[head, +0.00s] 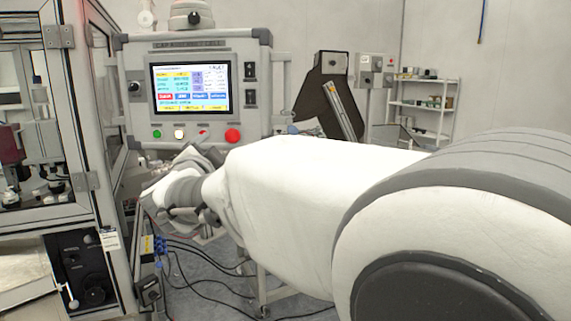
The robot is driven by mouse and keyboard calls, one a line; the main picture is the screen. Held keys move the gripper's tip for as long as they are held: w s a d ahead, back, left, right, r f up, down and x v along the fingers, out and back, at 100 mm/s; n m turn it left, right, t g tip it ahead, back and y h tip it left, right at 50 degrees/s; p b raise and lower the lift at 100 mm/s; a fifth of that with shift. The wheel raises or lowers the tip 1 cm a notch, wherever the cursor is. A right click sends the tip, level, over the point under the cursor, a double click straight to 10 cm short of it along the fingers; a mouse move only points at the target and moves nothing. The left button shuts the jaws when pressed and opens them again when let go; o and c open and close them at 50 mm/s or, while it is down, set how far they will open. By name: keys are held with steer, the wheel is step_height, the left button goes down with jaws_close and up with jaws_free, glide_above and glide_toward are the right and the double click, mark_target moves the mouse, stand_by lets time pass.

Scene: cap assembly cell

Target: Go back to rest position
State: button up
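My white arm reaches from the lower right towards the control panel (190,88). My gripper (172,195) is at its far end, just below the panel's row of buttons. It is small and partly hidden by my wrist, and I cannot make out its fingers or whether it holds anything. I cannot tell whether it touches the panel. The panel has a lit screen (190,87), a green button (157,134), a white lit button (179,135) and a large red button (232,135).
A framed machine cabinet (105,160) with glass stands close at the left. Black cables (205,270) hang and lie on the grey floor below my arm. A dark tilted panel (322,95) stands behind my arm. White shelves (428,105) stand at the back right.

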steer(key=s+d+r+n+g+y, duration=0.2)
steer(key=d+n+y, duration=0.2)
steer(key=d, duration=0.4)
steer(key=s+d+f+n+g+h, duration=0.2)
steer(key=s+d+f+g, duration=0.3)
steer(key=s+d+f, duration=0.5)
steer(key=s+d+f+n+g+h, duration=0.3)
steer(key=s+d+f+g, duration=0.2)
steer(key=s+d+f, duration=0.6)
steer(key=s+d, duration=0.4)
steer(key=s, duration=0.3)
steer(key=shift+d, duration=0.25)
